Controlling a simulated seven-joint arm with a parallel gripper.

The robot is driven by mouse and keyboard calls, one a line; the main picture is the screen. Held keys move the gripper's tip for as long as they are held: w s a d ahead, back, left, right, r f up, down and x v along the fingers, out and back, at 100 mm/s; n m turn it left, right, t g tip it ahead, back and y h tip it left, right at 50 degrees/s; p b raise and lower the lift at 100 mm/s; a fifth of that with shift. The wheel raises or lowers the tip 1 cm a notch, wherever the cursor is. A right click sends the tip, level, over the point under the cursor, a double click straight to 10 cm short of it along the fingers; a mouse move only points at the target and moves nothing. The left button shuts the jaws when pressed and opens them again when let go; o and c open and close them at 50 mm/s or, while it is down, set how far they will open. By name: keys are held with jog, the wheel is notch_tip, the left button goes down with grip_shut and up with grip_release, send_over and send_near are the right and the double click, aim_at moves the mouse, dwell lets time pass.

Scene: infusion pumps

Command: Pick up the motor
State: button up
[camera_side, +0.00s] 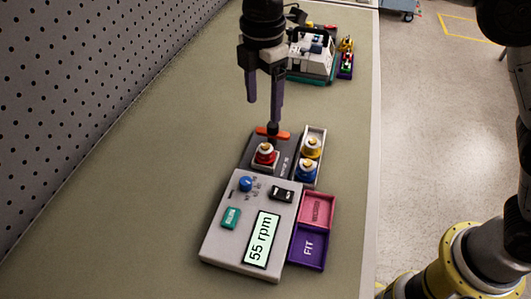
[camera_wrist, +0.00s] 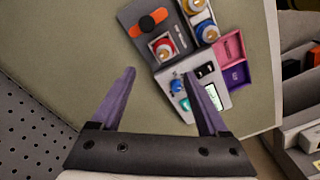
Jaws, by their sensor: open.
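Which part is the motor is not certain; the candidates are small round parts with gold tops. A red one (camera_side: 265,155) sits in a square seat on the dark plate of the pump unit; it also shows in the wrist view (camera_wrist: 163,47). A yellow one (camera_side: 310,147) and a blue one (camera_side: 306,170) stand in a pale tray to its right. An orange bar with a dark knob (camera_side: 272,133) lies behind the red part. My gripper (camera_side: 263,110) is open and empty, pointing down above the plate's far end. In the wrist view its fingers (camera_wrist: 159,73) are spread apart.
The grey control box (camera_side: 223,257) with a "55 rpm" display stands in front. A pink bin (camera_side: 317,209) and a purple "FIT" bin (camera_side: 308,262) adjoin its right side. A white-and-green machine (camera_side: 310,62) stands farther back. The pegboard wall is left; table surface between is clear.

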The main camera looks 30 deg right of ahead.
aim_at(266, 145)
notch_tip(266, 145, down, 7)
jog(key=shift+f, duration=0.1)
jog(key=f, duration=0.2)
jog(key=s+f, duration=0.1)
jog(key=f, duration=0.1)
jog(key=shift+w+f, duration=0.1)
jog(key=shift+f, duration=0.5)
grip_shut()
